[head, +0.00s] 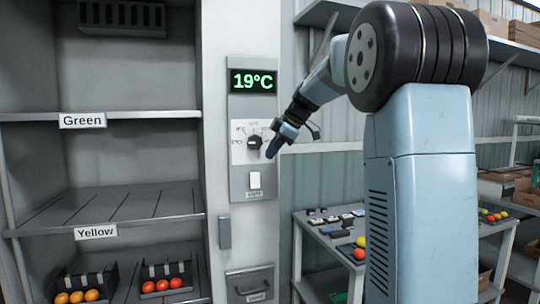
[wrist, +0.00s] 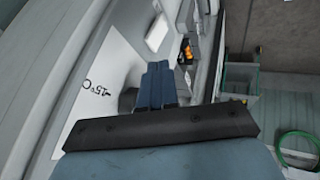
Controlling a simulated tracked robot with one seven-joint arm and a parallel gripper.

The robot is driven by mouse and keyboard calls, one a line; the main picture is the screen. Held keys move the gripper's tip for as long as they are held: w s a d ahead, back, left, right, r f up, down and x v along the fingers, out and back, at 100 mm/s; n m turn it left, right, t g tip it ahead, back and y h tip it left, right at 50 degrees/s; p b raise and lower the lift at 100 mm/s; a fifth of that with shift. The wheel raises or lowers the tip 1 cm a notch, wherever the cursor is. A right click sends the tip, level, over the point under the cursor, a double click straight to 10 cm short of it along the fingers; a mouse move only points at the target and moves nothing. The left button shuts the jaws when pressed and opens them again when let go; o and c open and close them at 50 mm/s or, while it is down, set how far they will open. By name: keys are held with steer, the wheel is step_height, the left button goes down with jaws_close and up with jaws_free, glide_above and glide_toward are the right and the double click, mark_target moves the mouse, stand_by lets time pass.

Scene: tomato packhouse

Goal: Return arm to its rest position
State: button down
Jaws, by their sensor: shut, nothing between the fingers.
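My gripper (head: 272,148) is in front of the wall panel in the head view, close beside the black dial knob (head: 254,142); I cannot tell whether it touches the knob. In the wrist view its blue fingers (wrist: 160,85) are together with nothing between them. A white dial plate marked 15° shows left of the fingers (wrist: 98,88). My arm reaches in from the upper right.
The panel has a display (head: 253,81) reading 19°C and a white switch (head: 255,180). Left are shelves labelled Green (head: 82,121) and Yellow (head: 95,232), with tomato trays below. A table (head: 330,240) with tomatoes and small dark items stands to the right.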

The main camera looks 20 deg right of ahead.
steer(key=s+f+m+h, duration=0.1)
steer(key=s+f+m, duration=0.4)
steer(key=s, duration=0.7)
steer(key=s+a+f+m+h, duration=0.1)
steer(key=s+f+m, duration=0.4)
steer(key=s, duration=0.7)
steer(key=s+a+f+m+h, duration=0.1)
steer(key=s+f+m+h, duration=0.2)
steer(key=s, duration=1)
step_height(320, 180, down, 2)
steer(key=m, duration=0.3)
steer(key=shift+a+m+t, duration=0.15)
steer(key=shift+m+t, duration=0.15)
